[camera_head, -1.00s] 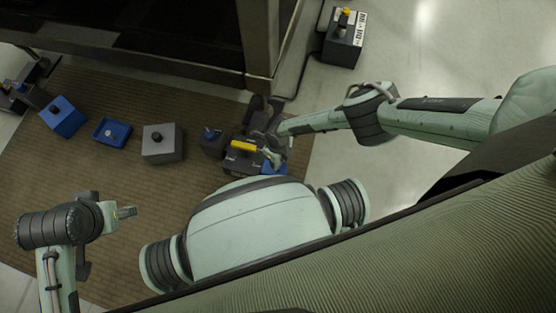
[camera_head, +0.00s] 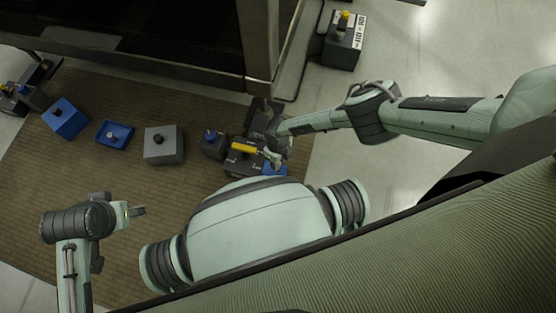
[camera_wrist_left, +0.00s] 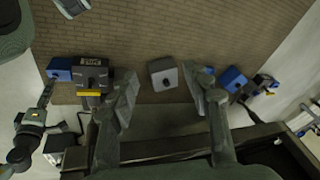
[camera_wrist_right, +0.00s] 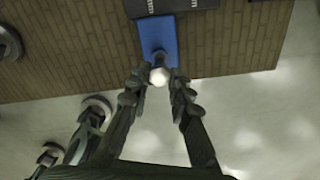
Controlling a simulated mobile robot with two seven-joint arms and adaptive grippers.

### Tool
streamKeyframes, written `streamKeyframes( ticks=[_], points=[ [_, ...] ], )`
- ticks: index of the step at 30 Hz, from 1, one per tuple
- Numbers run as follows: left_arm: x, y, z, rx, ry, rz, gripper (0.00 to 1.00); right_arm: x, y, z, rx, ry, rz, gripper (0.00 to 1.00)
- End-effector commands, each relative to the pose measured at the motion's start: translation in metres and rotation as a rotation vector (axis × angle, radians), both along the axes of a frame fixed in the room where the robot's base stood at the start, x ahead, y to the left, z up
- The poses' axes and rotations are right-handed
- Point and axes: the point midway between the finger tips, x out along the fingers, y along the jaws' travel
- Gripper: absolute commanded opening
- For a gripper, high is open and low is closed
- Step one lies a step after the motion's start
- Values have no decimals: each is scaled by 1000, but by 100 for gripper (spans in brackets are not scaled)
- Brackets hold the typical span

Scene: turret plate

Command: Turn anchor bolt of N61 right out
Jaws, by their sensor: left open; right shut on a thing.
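My right gripper (camera_head: 276,160) is over the right end of a dark box (camera_head: 240,166) with a yellow bar (camera_head: 244,147). In the right wrist view its fingers (camera_wrist_right: 158,88) are shut on a pale bolt-like head (camera_wrist_right: 158,76) at the near edge of a blue block (camera_wrist_right: 158,36). A dark box with white lettering (camera_wrist_right: 175,4) lies beyond that block. I cannot read N61 on any label. My left gripper (camera_head: 138,211) is open and empty over the mat, away from the boxes; its spread fingers (camera_wrist_left: 163,92) show in the left wrist view.
A grey box (camera_head: 164,157), a blue tray (camera_head: 115,134) and a blue box (camera_head: 65,119) stand in a row on the brown mat (camera_head: 60,185). A small dark box (camera_head: 213,144) is beside the labelled one. A dark cabinet frame (camera_head: 160,70) borders the row behind.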

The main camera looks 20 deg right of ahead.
Motion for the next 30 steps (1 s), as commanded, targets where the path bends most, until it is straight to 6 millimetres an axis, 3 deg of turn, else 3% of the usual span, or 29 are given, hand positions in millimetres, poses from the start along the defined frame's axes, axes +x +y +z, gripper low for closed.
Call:
streamKeyframes(
  ticks=[30],
  points=[
    [5, -6, -61, -37, 32, -7, 49, 0, 0, 28, 0, 0, 0, 0]
  ],
)
